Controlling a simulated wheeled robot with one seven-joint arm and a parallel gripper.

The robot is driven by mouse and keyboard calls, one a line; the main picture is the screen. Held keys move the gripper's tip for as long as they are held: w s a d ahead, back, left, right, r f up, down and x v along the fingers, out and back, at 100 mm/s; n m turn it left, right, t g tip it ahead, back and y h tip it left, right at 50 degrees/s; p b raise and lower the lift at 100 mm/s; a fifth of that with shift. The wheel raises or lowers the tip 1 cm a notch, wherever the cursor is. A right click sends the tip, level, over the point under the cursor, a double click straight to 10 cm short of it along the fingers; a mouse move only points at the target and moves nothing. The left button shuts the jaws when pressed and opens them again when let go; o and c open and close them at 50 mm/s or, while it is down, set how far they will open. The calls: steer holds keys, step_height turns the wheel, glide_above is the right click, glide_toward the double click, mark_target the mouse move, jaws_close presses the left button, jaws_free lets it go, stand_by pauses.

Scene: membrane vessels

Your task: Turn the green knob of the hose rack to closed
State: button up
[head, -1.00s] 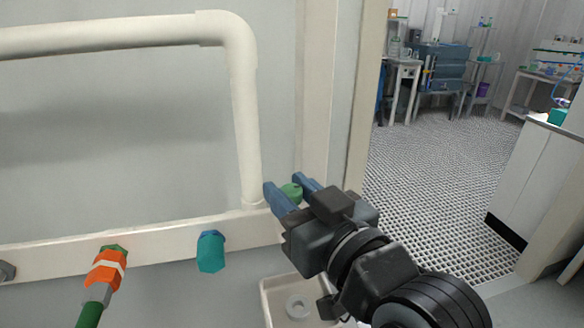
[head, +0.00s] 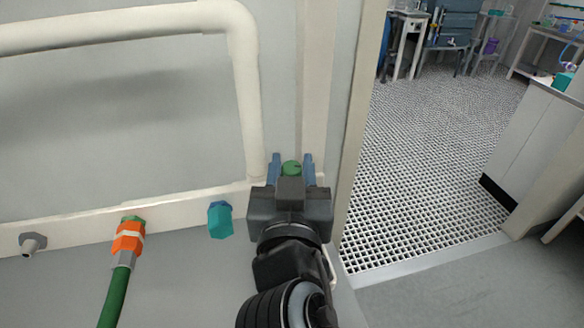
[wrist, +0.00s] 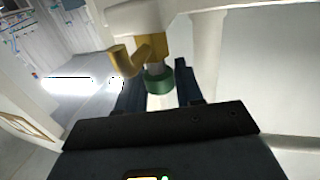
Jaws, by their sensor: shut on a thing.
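The green knob (head: 291,168) is at the right end of the pale rail of the hose rack (head: 80,229), just beside the foot of a thick cream pipe. My gripper (head: 291,158) is shut on the knob, with one blue finger on its left and one on its right. In the wrist view the green knob (wrist: 158,82) shows as a short round piece between the two dark blue fingers of my gripper (wrist: 158,74). A yellow-brown bent fitting (wrist: 128,60) is just beyond it. The knob's underside is hidden by my gripper's body in the head view.
Left along the rail are a teal cap (head: 220,221), an orange connector (head: 128,238) with a green hose, and a grey nozzle (head: 32,243). The cream pipe (head: 247,100) rises close left of my gripper. A door frame (head: 352,130) and grated floor (head: 430,170) lie to the right.

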steer(key=m+h+b, duration=0.1)
steer(key=m+h, duration=0.1)
steer(key=h, duration=0.1)
steer(key=m+g+h+b, duration=0.1)
steer(key=m+h+b, duration=0.1)
steer(key=h, duration=0.1)
steer(key=shift+a+f, duration=0.1)
steer(key=shift+a, duration=0.1)
steer(key=shift+d+m+g+h+b, duration=0.1)
steer(key=shift+m+g+h+b, duration=0.75)
steer(key=shift+h, duration=0.6)
steer(key=shift+m+g+h+b, duration=0.3)
steer(key=shift+m+g+h, duration=0.35)
steer(key=shift+m+h, duration=0.65)
steer(key=shift+h, duration=0.35)
steer(key=o, duration=0.9)
steer(key=shift+b+v, duration=0.65)
steer(key=shift+v, duration=3.2)
